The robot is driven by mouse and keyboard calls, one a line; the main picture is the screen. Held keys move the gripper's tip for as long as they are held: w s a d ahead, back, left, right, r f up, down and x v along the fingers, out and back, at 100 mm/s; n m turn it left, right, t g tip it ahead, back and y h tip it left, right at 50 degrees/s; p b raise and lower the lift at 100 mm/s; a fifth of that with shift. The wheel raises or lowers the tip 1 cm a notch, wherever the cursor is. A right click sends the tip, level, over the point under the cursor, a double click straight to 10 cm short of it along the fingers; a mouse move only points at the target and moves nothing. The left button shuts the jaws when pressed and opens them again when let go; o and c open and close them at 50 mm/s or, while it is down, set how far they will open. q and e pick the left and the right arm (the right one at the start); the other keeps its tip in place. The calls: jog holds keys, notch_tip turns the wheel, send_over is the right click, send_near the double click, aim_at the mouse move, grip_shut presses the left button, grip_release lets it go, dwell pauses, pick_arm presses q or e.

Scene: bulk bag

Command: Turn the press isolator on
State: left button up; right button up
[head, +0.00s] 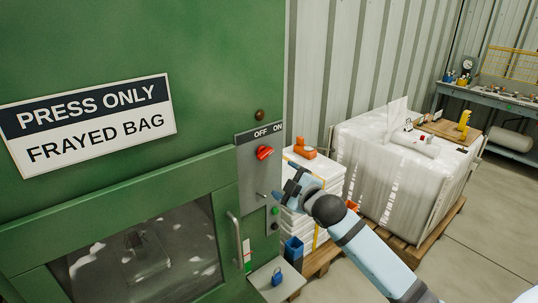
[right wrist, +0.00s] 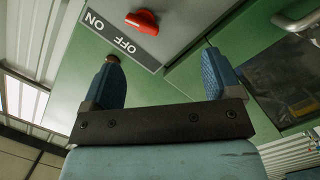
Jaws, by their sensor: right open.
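The press isolator is a red rotary knob (head: 264,153) on a grey panel (head: 254,184) at the right edge of the green press. The labels OFF and ON stand above it, OFF on the left and ON on the right. I cannot tell for sure which label the knob points to. My right gripper (head: 287,184) is just right of and below the knob in the head view, apart from it. In the right wrist view the gripper (right wrist: 161,57) is open and empty, with the knob (right wrist: 142,22) ahead, beyond the fingertips. My left gripper is not in view.
The green press (head: 150,50) carries a "PRESS ONLY FRAYED BAG" sign (head: 88,120) and a door handle (head: 235,240). Buttons (head: 275,217) sit lower on the panel. Wrapped white loads (head: 385,160) on pallets stand behind my right arm.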

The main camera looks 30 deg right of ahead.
aim_at(268, 154)
jog(key=w+m+p, duration=0.1)
jog(key=w+m, duration=0.1)
jog(key=w, duration=0.1)
jog(key=w+d+r+m+y+p, duration=0.1)
jog(key=w, duration=0.3)
jog(key=w+d+m+t+y+p, duration=0.1)
jog(key=w+m, duration=0.1)
jog(key=w, duration=0.2)
jog(key=shift+w+r+m, duration=0.25)
jog(key=shift+r+m, duration=0.05)
jog(key=shift+r, duration=0.05)
jog(key=shift+w+f+p, duration=0.1)
jog(key=shift+w+p, duration=0.2)
jog(key=shift+w, duration=0.45)
jog(key=shift+c, duration=0.2)
